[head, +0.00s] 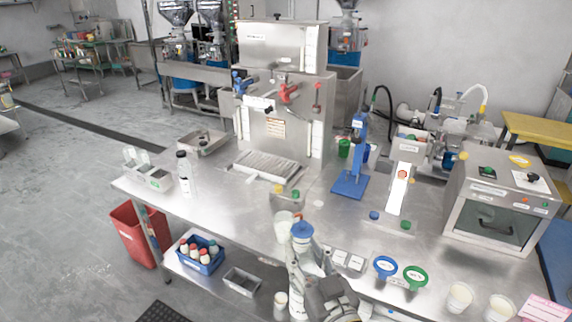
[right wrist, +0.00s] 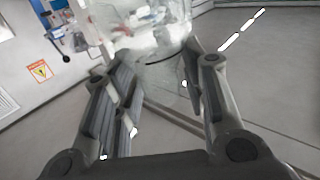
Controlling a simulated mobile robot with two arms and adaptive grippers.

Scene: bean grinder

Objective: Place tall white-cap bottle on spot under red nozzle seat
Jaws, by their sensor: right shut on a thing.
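My right gripper shows in the right wrist view (right wrist: 163,62), shut on a clear, whitish container (right wrist: 152,32). Its top is cut off and no cap shows, so I cannot tell whether it is the tall white-cap bottle. The red nozzle (head: 288,92) is on the steel machine's front, right of the blue nozzle (head: 241,82). Below them is a ribbed tray (head: 265,167). My left gripper is not in view.
A tall clear bottle with a dark cap (head: 184,175) stands at the table's left. A blue crate of bottles (head: 200,260) is on the lower shelf. A blue stand (head: 352,180) and a steel oven box (head: 497,210) stand right. The steel table has bare space left of centre.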

